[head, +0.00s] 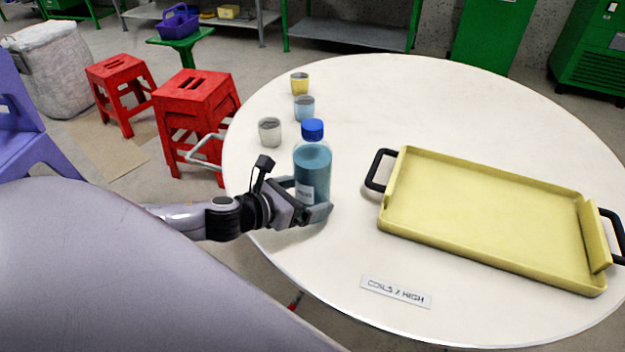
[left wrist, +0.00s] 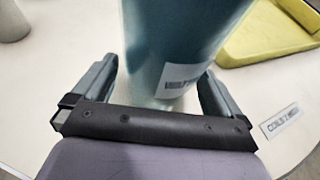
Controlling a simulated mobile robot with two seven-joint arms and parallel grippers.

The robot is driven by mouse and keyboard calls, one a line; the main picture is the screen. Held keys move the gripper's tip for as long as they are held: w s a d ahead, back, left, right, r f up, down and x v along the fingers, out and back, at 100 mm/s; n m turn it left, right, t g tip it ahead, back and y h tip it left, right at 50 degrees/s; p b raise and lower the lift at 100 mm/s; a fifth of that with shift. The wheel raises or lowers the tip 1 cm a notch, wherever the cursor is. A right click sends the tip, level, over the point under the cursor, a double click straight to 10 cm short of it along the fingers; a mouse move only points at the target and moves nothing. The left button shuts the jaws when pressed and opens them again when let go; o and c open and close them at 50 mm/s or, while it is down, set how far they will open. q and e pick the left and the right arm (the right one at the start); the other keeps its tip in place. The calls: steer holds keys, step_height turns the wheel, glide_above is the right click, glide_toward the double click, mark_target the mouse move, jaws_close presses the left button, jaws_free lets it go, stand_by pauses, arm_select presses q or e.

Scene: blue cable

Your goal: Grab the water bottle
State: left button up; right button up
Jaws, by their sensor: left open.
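The water bottle (head: 313,165) stands upright on the white round table, with a blue cap and blue-green liquid. My left gripper (head: 312,205) is at its lower part, fingers open on either side of it. In the left wrist view the bottle (left wrist: 175,45) stands between the two open fingers (left wrist: 160,90), with its pale label facing the camera. A small gap shows between the bottle and the fingers there. My right gripper is not in view.
A yellow tray (head: 490,222) with black handles lies on the right of the table (head: 420,95). Yellow (head: 299,84), blue (head: 304,108) and grey (head: 269,132) cups stand behind the bottle. A label plate (head: 396,291) lies near the front edge. Red stools (head: 195,105) stand at left.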

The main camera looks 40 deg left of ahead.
arm_select(q)
steer(key=shift+x, duration=1.25)
steer(key=c, duration=1.4)
steer(key=shift+r, duration=0.15)
steer(key=shift+c, duration=1.1)
steer(key=shift+w+r, duration=0.1)
